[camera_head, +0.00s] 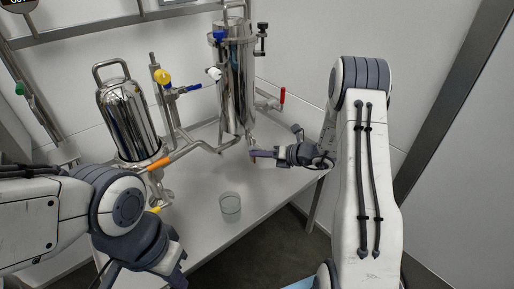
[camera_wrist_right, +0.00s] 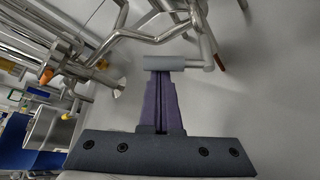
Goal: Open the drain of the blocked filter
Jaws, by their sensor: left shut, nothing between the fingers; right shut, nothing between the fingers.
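Two polished steel filter housings stand on the bench, one at the left (camera_head: 125,120) and a taller one (camera_head: 236,85) at the back middle. I cannot tell which is blocked. My right gripper (camera_head: 254,154) has shut purple fingers just below the taller housing, by the pipe under it. In the right wrist view the shut fingers (camera_wrist_right: 160,78) end at a grey cylindrical piece (camera_wrist_right: 164,63) on thin pipework; whether they touch it is unclear. My left gripper (camera_head: 181,268) is low at the left, shut and away from the housings.
A clear glass beaker (camera_head: 230,207) stands on the pale bench (camera_head: 205,235). Pipes with a yellow knob (camera_head: 163,77), an orange handle (camera_head: 160,163) and a red handle (camera_head: 282,95) surround the housings. The bench around the beaker is clear.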

